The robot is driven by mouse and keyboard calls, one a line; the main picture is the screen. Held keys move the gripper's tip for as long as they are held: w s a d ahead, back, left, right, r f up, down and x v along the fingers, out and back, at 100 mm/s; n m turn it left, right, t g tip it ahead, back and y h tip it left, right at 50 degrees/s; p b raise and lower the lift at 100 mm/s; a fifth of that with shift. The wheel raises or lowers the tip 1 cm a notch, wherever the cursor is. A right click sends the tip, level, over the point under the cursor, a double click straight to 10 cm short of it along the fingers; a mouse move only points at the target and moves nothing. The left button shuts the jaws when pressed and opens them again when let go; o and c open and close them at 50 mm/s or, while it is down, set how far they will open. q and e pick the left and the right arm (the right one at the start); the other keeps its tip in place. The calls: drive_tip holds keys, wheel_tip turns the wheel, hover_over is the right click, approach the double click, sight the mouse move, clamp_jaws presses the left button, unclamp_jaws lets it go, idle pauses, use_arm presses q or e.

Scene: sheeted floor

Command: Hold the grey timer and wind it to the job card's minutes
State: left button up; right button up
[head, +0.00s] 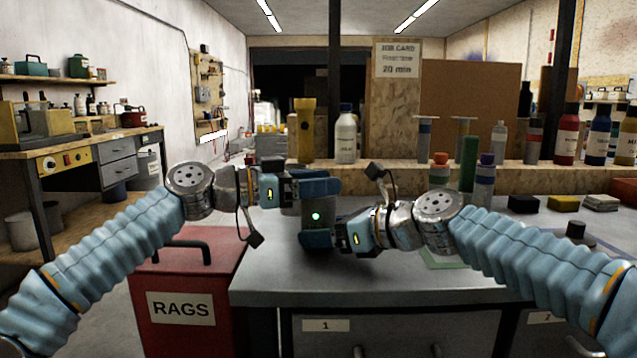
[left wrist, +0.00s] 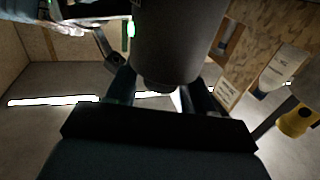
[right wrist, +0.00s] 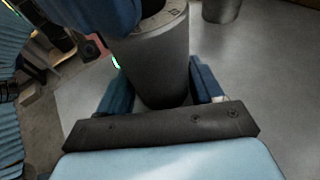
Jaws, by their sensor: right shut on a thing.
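The grey timer (head: 315,205) is a dark cylinder held upright in front of me above the bench, largely hidden by my grippers in the head view. A small green light shows on it. My right gripper (head: 322,240) is shut on its lower body; in the right wrist view the timer (right wrist: 160,60) sits between the blue fingers. My left gripper (head: 325,187) is at its upper end, fingers apart around it, with gaps visible beside the timer (left wrist: 178,45) in the left wrist view. The dial setting is not readable. The job card (head: 397,60) reads 20 min.
A grey bench (head: 290,275) lies below, its middle mostly clear. A raised wooden shelf (head: 385,178) behind carries a yellow torch-like object (head: 305,130), a white bottle (head: 345,138) and several other bottles. A red RAGS bin (head: 185,275) stands left. Small blocks lie at right.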

use_arm(q)
drive_tip(key=shift+o, duration=0.3)
drive_tip(key=shift+a, duration=0.4)
drive_tip(key=v, duration=1.1)
drive_tip(key=shift+s, duration=0.15)
use_arm(e)
drive_tip(key=o, duration=1.2)
drive_tip(key=shift+c, duration=0.2)
